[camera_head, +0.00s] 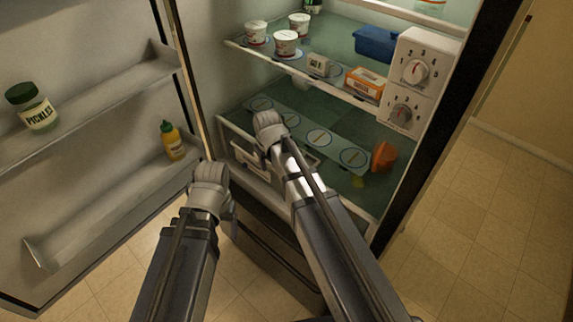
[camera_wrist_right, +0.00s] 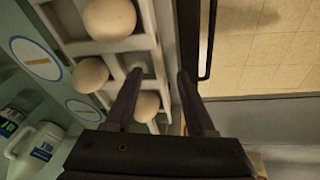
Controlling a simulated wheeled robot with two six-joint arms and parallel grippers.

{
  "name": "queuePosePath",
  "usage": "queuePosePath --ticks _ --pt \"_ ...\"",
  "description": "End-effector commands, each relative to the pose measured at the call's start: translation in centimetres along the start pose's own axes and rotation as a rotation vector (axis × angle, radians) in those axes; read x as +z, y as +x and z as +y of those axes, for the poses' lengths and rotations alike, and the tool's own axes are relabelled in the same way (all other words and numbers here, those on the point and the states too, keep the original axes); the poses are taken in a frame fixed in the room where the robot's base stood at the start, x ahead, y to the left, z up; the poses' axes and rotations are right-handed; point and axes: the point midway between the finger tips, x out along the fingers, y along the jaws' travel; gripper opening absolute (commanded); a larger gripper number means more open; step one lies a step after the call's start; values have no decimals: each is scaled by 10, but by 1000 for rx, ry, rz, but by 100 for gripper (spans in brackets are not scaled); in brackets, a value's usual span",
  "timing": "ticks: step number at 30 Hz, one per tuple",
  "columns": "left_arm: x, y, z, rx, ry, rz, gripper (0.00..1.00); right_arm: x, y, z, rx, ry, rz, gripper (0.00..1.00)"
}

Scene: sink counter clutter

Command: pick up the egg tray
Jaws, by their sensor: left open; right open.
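The white egg tray (camera_wrist_right: 112,47) shows in the right wrist view with several pale eggs in its cups, partly hidden by my gripper. In the head view it is mostly hidden behind my right arm. My right gripper (camera_wrist_right: 160,72) is open and empty, with one finger over the tray and the other past its outer rim. In the head view my right gripper (camera_head: 268,122) is at the front of the lower fridge shelf. My left gripper (camera_head: 212,175) is open, away from the tray, in front of the open door; its fingertips are hard to see.
The fridge door shelves hold a pickles jar (camera_head: 37,110) and a mustard bottle (camera_head: 172,142). The upper shelf holds yogurt cups (camera_head: 286,43), a blue container (camera_head: 376,43) and an orange box (camera_head: 365,82). An orange object (camera_head: 383,156) is on the lower shelf. A white control box (camera_head: 414,75) is at right.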

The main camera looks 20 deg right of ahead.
Motion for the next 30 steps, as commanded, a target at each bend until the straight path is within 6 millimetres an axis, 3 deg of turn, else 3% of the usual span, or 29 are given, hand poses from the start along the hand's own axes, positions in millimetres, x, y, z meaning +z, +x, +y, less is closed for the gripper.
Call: queuePosePath --ticks 2,10,24,30 --pt "-1 10 1 0 0 0 78 0 11 0 1 0 0 55" --pt "0 8 1 0 0 0 78 0 9 0 1 0 0 54" --pt "0 9 1 0 0 0 78 0 9 0 1 0 0 1" --pt "0 9 1 0 0 0 78 0 9 0 1 0 1 0"
